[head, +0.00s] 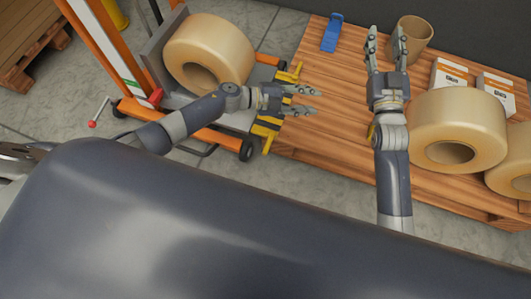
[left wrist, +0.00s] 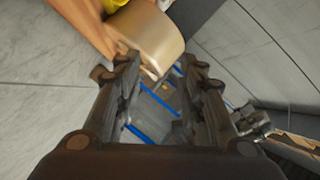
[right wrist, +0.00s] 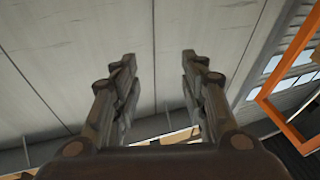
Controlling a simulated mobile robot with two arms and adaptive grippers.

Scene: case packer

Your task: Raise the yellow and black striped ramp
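Yellow parts that look like the ramp (head: 267,137) show at the front edge of the orange lift in the head view. Another yellow piece (head: 290,74) shows just above my left gripper. My right gripper (head: 385,42) is open and empty above the table, fingers pointing away from me. Both also look open in the left wrist view (left wrist: 159,62) and right wrist view (right wrist: 160,62).
The orange lift (head: 103,55) carries a large tan tape roll (head: 232,38). The wooden table (head: 322,120) holds more rolls (head: 472,112), white boxes (head: 452,73), a brown cup-like container (head: 417,30) and a blue object (head: 332,33). The table's middle left is fairly clear.

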